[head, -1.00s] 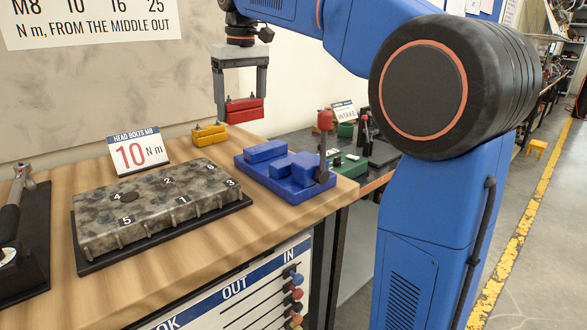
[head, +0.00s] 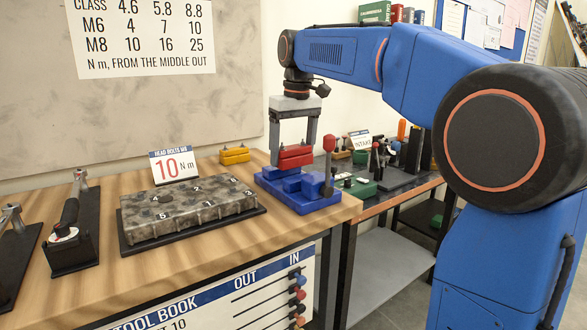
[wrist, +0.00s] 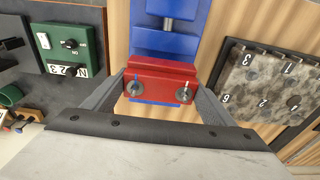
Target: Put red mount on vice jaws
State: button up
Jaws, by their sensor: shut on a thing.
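The red mount (head: 296,160), a stepped red block, is gripped between the two fingers of my gripper (head: 297,146). It hangs upright over the back part of the blue vice (head: 318,202). It looks very close to the vice jaws; I cannot tell if it touches them. In the wrist view the red mount (wrist: 160,68) has two round bolt heads and lies between the fingertips. The blue vice (wrist: 170,42) shows beyond it, with a screw between its blocks. The mount hides part of the vice.
A red-topped lever (head: 329,145) stands at the vice's right end. A yellow block (head: 235,155) lies behind to the left. An engine head block (head: 190,207) on a black tray is left of the vice. A green box (head: 357,185) is on the dark bench to the right.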

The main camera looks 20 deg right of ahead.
aim_at(292, 166)
jog(key=shift+f, duration=2.15)
jog(key=shift+f, duration=0.15)
jog(key=o, duration=1.6)
jog(key=shift+c, duration=0.2)
jog(key=r, duration=0.4)
jog(key=s+r, duration=0.1)
jog(key=r, duration=0.7)
jog(key=shift+s+d+r, duration=0.1)
jog(key=shift+s+d, duration=0.1)
